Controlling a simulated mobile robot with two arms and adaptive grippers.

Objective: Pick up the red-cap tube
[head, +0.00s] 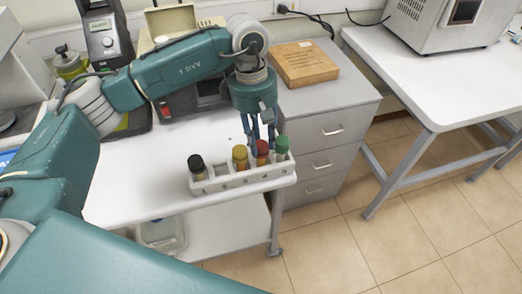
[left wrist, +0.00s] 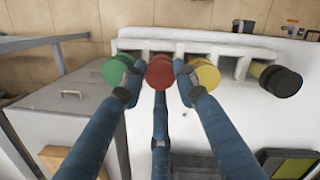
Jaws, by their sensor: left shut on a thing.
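The red-cap tube (head: 262,148) stands in the white rack (head: 238,179), between the yellow-cap tube (head: 240,155) and the green-cap tube (head: 282,146). A black-cap tube (head: 197,165) stands at the rack's left end. My left gripper (head: 262,140) points down at the red-cap tube and is shut on it. In the left wrist view the fingers (left wrist: 160,75) sit around the red cap (left wrist: 160,73), with fingertips close to the green cap (left wrist: 115,71) and the yellow cap (left wrist: 207,76). The lower part of the red-cap tube is hidden by the rack. My right gripper is not in view.
The rack stands at the front edge of a white table (head: 130,180). A grey drawer cabinet (head: 330,120) with a wooden block (head: 303,64) on top is right of it. Another white table (head: 440,90) holds a grey machine (head: 440,25). Tiled floor is clear.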

